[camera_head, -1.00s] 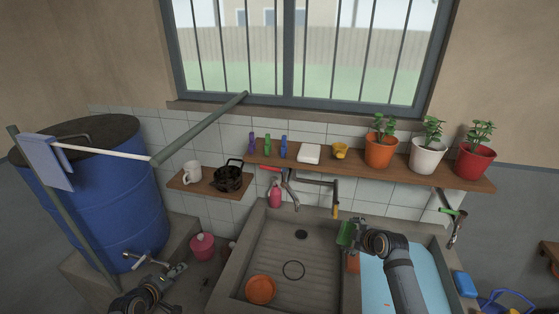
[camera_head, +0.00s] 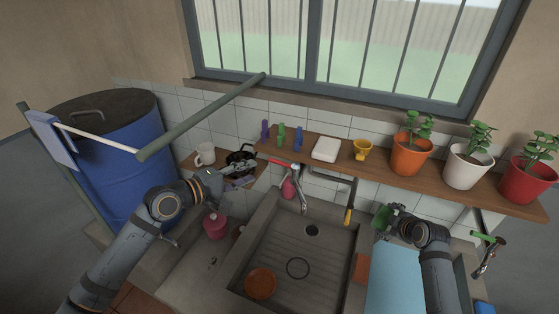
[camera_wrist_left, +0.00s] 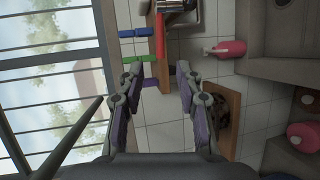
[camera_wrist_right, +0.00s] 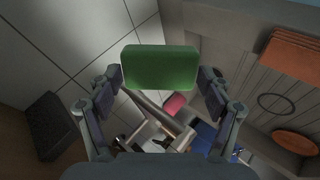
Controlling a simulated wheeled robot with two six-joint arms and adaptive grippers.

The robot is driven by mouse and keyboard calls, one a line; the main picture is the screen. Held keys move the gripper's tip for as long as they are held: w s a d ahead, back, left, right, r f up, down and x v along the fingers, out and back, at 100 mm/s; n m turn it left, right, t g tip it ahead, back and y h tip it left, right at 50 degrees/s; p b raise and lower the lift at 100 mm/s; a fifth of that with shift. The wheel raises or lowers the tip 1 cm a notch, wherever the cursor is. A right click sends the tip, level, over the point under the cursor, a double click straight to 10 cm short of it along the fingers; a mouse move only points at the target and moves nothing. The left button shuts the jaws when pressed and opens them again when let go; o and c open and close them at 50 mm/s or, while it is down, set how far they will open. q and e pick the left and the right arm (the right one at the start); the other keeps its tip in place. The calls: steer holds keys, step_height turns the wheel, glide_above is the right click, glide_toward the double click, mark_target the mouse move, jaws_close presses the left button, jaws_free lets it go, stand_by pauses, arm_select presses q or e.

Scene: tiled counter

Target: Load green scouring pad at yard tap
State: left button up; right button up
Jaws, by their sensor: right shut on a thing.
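The green scouring pad (camera_head: 381,217) is held in my right gripper (camera_head: 391,213), above the right side of the sink. In the right wrist view the pad (camera_wrist_right: 160,68) sits flat-faced between the fingertips. A pink bottle (camera_head: 288,188) stands behind the sink by the wall, below the shelf; it also shows in the left wrist view (camera_wrist_left: 225,49). A tap (camera_head: 299,190) with a red handle and another pipe spout (camera_head: 348,213) reach over the sink (camera_head: 330,262). My left gripper (camera_head: 220,180) is open and empty, left of the bottle, in front of the small shelf.
The wall shelf (camera_head: 375,175) holds several pegs, a white block, a yellow cup (camera_head: 363,150) and three potted plants. A small shelf holds a mug (camera_head: 205,154) and a black pot (camera_head: 240,160). An orange bowl (camera_head: 260,283) lies in the sink. A blue drum (camera_head: 120,160) stands left.

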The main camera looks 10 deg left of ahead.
mark_target(277, 162)
steer(key=shift+r, duration=0.15)
arm_select(q)
steer(key=p+x, duration=0.2)
steer(key=x, duration=0.9)
steer(key=shift+p, duration=0.3)
arm_select(e)
step_height(277, 162, up, 2)
steer(key=shift+r, duration=0.15)
arm_select(q)
steer(key=shift+w+d+f, duration=0.2)
steer(key=shift+w+d, duration=0.1)
steer(key=shift+w, duration=0.1)
steer(key=shift+c, duration=0.2)
jaws_close()
